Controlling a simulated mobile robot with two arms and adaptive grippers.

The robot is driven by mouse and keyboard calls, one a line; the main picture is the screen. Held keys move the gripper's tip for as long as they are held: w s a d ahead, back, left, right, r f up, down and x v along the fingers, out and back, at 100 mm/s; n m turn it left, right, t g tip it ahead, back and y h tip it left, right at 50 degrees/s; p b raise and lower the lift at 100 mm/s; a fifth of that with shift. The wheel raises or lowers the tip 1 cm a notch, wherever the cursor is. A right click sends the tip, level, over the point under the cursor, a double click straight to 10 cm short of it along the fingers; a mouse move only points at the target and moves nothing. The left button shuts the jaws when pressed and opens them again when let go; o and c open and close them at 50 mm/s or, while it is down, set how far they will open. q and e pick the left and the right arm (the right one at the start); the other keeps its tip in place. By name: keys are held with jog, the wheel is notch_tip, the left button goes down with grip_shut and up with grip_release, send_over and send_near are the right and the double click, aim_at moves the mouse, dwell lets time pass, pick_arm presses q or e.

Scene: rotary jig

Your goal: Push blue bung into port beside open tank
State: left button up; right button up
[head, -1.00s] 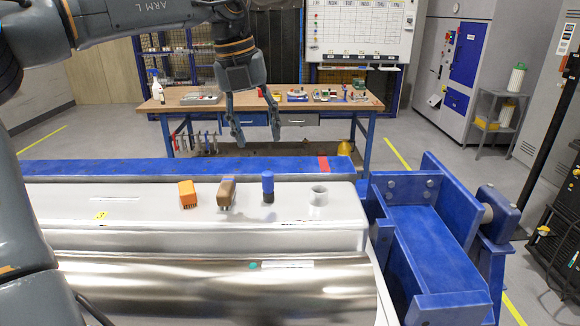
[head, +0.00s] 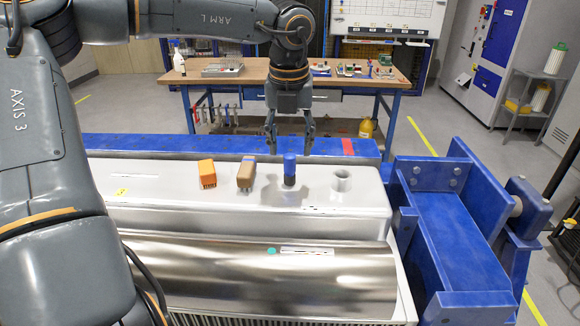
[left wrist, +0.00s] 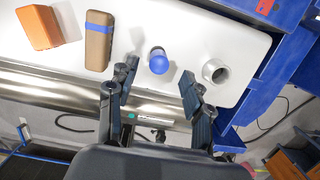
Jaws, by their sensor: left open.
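The blue bung (head: 290,168), a blue cylinder with a dark lower end, stands upright on the white top of the tank-like jig part (head: 330,212). It also shows in the left wrist view (left wrist: 158,61), seen from above. To its right is a short grey open port (head: 341,180), also in the left wrist view (left wrist: 215,71). My left gripper (head: 290,148) is open and points down above the bung. In the left wrist view its fingers (left wrist: 158,90) are spread on either side of the bung, apart from it. My right gripper is not in view.
An orange block (head: 207,174) and a brown brush-like block (head: 246,174) with a blue band stand left of the bung. A blue frame (head: 450,225) borders the jig on the right. A workbench (head: 262,74) stands behind.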

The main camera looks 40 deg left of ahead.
aim_at(290, 155)
pick_arm(q)
jog(key=f, duration=0.1)
jog(key=f+p, duration=0.1)
jog(key=f, duration=0.1)
jog(key=shift+w+a+f+p, duration=0.15)
jog(key=shift+a+f+p, duration=0.1)
jog(key=shift+p, duration=0.05)
jog(key=shift+w+a+f, duration=0.1)
jog(key=shift+w+f, duration=0.1)
jog(key=shift+f, duration=0.3)
jog(key=shift+s, duration=0.1)
grip_shut()
jog(key=shift+r, duration=0.1)
